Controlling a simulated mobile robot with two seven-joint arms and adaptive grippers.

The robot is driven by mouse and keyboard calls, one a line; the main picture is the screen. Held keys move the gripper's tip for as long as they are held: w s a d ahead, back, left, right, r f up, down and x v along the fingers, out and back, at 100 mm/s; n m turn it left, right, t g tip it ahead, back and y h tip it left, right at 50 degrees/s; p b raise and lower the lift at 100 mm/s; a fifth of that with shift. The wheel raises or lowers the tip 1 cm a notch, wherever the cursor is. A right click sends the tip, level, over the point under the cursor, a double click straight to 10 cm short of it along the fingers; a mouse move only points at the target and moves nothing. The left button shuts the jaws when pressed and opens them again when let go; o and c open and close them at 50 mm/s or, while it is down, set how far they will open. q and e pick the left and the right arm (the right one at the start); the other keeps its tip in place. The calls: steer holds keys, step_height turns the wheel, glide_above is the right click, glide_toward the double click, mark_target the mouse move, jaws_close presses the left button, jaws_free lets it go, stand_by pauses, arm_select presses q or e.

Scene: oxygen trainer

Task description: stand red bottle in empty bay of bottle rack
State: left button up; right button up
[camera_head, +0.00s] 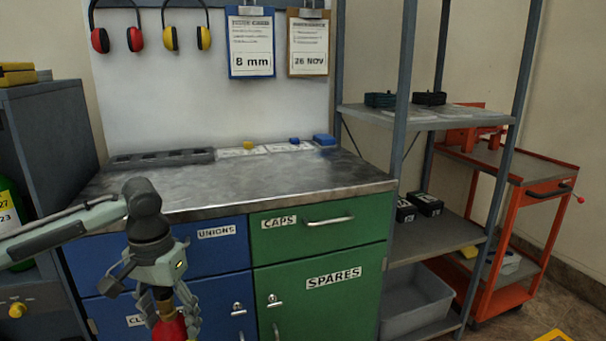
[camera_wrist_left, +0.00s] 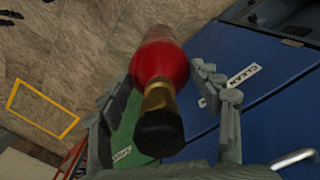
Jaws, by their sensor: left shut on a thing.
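The red bottle (camera_head: 172,331) hangs in my left gripper (camera_head: 168,306) at the bottom of the head view, in front of the blue cabinet. In the left wrist view the bottle (camera_wrist_left: 160,62) shows its red body, brass-coloured neck and black cap end. The fingers of the left gripper (camera_wrist_left: 160,92) are shut around its neck. The bottle's lower part is cut off in the head view. A green bottle (camera_head: 12,215) with yellow and white number labels stands at the left edge, partly cut off. I cannot make out a bottle rack or its empty bay. My right gripper is not in view.
A metal-topped workbench (camera_head: 240,185) with blue and green fronts stands ahead, close behind the bottle. A grey shelf unit (camera_head: 435,240) and an orange cart (camera_head: 510,190) are at right. A dark cabinet (camera_head: 50,135) is at left. Floor (camera_wrist_left: 60,60) lies below.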

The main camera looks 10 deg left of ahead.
arm_select(q)
steer(key=w+d, duration=0.2)
steer(key=d, duration=1.2)
steer(key=shift+w+d+r, duration=0.15)
steer(key=shift+w+d, duration=0.05)
steer(key=shift+d, duration=0.1)
steer(key=shift+r, duration=0.1)
